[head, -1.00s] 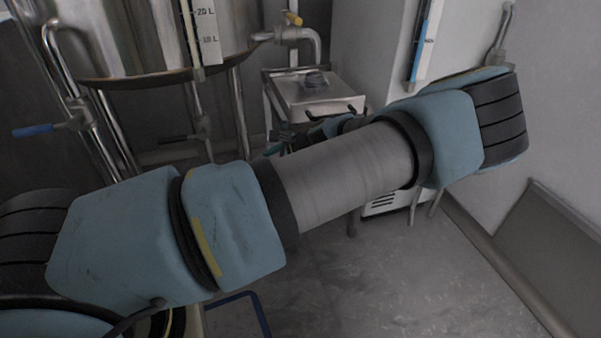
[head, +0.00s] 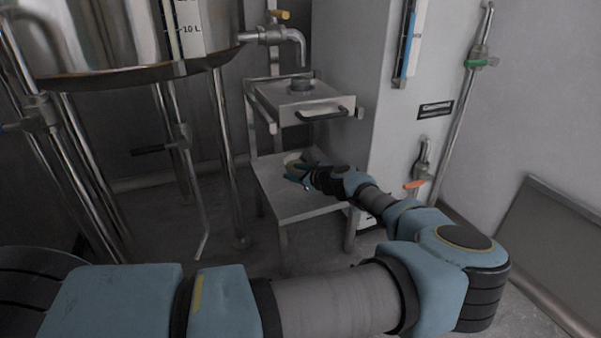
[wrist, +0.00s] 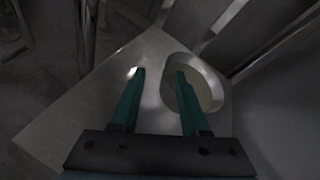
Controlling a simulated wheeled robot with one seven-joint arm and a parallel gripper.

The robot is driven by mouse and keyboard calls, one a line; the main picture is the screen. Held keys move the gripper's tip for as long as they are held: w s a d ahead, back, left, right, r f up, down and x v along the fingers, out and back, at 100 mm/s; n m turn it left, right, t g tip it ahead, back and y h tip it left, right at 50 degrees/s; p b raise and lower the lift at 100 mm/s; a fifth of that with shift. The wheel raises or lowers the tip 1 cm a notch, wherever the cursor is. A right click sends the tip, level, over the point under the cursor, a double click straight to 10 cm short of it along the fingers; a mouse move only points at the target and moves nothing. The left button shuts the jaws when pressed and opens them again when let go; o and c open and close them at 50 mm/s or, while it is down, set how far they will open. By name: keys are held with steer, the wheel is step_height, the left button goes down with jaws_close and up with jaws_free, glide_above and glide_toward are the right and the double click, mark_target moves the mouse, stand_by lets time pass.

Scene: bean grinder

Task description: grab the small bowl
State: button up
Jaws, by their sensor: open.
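The small bowl (head: 292,158) is pale and stands on the lower shelf of a metal stand, partly hidden by my gripper in the head view. In the wrist view the bowl (wrist: 212,82) is round with a light rim, right of centre. My gripper (wrist: 160,73) is open with two green fingers. The right finger overlaps the bowl's inside; the left finger is outside it, over bare shelf. The bowl's left rim shows between them. I cannot tell whether a finger touches it. In the head view my gripper (head: 297,173) is at the bowl's near side.
The lower shelf (head: 288,203) is otherwise mostly bare. Above it is an upper tray (head: 300,103) with a black handle and a round knob. A large steel tank (head: 130,40) on legs stands left. A pale cabinet wall (head: 385,110) is close on the right.

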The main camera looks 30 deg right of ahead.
mark_target(288, 169)
steer(key=x, duration=0.1)
steer(key=b+x, duration=0.1)
steer(key=x, duration=0.1)
steer(key=b+x, duration=0.1)
steer(key=shift+w+d, duration=0.15)
steer(key=shift+w, duration=0.2)
jaws_close()
stand_by(1.1)
